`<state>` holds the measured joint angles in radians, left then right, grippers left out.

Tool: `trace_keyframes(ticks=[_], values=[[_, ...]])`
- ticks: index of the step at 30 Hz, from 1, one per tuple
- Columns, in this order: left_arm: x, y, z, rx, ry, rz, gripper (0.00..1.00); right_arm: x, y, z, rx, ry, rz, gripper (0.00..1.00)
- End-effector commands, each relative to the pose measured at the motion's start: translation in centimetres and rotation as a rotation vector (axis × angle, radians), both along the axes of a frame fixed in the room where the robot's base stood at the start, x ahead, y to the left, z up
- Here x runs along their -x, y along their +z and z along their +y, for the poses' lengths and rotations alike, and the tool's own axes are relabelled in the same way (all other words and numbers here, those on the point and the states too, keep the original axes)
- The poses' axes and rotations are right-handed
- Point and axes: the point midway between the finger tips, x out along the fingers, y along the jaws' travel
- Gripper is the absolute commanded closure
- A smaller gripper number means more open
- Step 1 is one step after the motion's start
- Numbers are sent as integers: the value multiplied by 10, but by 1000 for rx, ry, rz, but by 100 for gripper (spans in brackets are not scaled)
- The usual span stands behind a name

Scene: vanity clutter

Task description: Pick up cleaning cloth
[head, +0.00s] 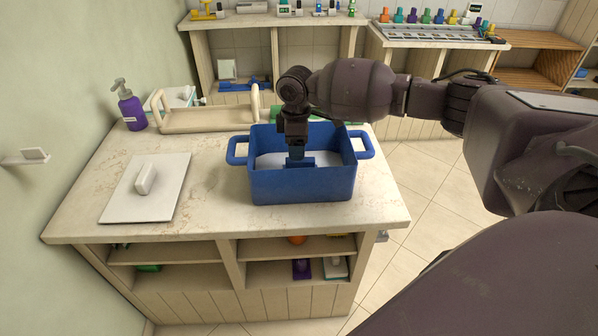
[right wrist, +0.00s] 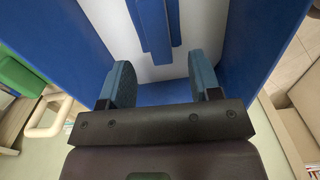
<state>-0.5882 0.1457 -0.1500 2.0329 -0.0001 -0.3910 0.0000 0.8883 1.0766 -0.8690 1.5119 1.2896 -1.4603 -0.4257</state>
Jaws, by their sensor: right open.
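My right gripper (head: 296,153) points down into the tub from above. In the right wrist view its two fingers (right wrist: 163,80) are apart, with nothing between them; the blue piece lies beyond the fingertips. My left gripper is not in view.
The tub's walls (right wrist: 225,40) stand close around my right gripper. A white board with a handle (head: 165,190) lies left on the counter. A purple pump bottle (head: 131,107) and a wooden carrier (head: 205,117) stand behind. The counter's front right is clear.

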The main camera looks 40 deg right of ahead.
Motion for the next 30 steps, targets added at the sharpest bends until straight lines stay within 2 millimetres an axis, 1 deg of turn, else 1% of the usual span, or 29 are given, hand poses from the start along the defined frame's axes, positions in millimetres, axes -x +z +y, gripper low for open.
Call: trace_keyframes(ticks=[1,5,8,13,15,17,19,25,30], values=[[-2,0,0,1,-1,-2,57,0,-6,0,0,0,1,43],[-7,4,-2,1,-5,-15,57,1,-11,-1,1,0,-1,43],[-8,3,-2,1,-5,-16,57,2,-19,-3,0,-1,0,43],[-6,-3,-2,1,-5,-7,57,7,-42,-10,1,-1,3,43],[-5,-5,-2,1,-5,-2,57,7,-52,-8,-2,0,2,43],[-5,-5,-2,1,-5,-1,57,7,-58,-9,0,0,2,43],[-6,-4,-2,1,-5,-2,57,7,-61,-9,0,0,1,43],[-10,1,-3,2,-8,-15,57,6,-59,-9,0,0,-1,43],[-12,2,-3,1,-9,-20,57,6,-59,-9,0,0,-1,69]])
